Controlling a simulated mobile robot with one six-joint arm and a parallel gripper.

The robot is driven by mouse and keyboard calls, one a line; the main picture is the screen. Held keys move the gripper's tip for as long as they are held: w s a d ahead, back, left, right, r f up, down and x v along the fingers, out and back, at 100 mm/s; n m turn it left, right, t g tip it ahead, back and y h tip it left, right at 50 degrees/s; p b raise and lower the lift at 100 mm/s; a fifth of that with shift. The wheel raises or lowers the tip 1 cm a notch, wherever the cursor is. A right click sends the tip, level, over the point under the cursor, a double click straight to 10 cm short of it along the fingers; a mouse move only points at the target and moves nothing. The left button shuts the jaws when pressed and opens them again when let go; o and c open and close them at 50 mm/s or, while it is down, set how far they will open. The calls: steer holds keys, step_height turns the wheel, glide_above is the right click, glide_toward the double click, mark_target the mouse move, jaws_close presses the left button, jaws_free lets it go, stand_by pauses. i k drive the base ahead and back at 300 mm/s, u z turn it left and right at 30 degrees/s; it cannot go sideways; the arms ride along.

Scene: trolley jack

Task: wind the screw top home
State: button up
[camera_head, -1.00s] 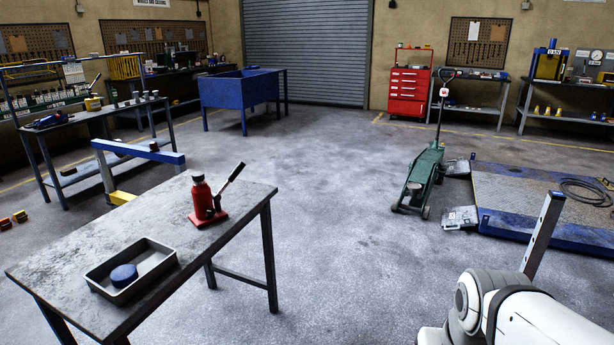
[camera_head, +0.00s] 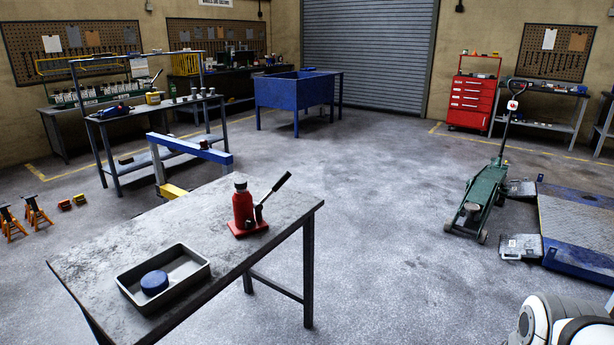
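A red bottle jack (camera_head: 243,208) with a dark screw top (camera_head: 240,183) stands upright on the near metal table (camera_head: 215,198). Its dark handle slants up to the right. A green trolley jack (camera_head: 484,195) with a tall upright handle stands on the floor at the right. My arm (camera_head: 560,322) shows only as a white part at the bottom right corner. My gripper is out of view. How far the screw top is wound cannot be told at this size.
A grey tray (camera_head: 197,285) with a round blue object (camera_head: 154,282) lies on the near table. A blue tub on legs (camera_head: 296,92) and a red tool cabinet (camera_head: 470,103) stand farther back. Orange stands (camera_head: 36,212) are at the left. The middle floor is clear.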

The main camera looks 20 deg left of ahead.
mark_target(240, 183)
steer(key=u, duration=0.45)
steer(key=i, duration=1.55)
steer(key=u, duration=0.35)
steer(key=k, duration=0.9)
steer(key=u, duration=0.15)
steer(key=i, duration=0.95)
steer(key=z, duration=0.05)
